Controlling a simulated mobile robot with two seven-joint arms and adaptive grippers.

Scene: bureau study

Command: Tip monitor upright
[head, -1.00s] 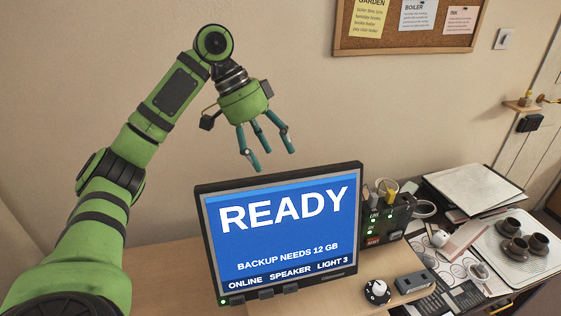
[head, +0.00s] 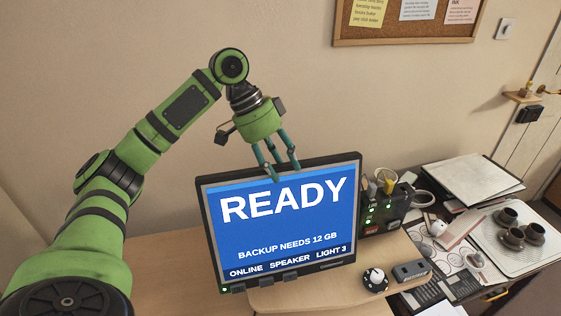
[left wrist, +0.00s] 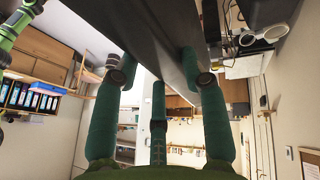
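The monitor (head: 283,220) stands on the wooden desk, its lit blue screen reading READY and facing me. How far it leans is hard to judge. My left gripper (head: 284,173) is at the middle of its top edge, pointing down, with two fingers overlapping the top of the screen. In the left wrist view the monitor (left wrist: 150,35) is a dark slab among the spread teal fingers (left wrist: 158,75). The fingers look open; whether any touches it I cannot tell. The monitor's back and my right gripper are not in view.
A dark box with green lights (head: 380,215) stands close to the monitor's right. A knob (head: 375,279) and a small grey device (head: 410,271) lie in front. Cups on a tray (head: 530,252) and papers are farther right. The wall is behind.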

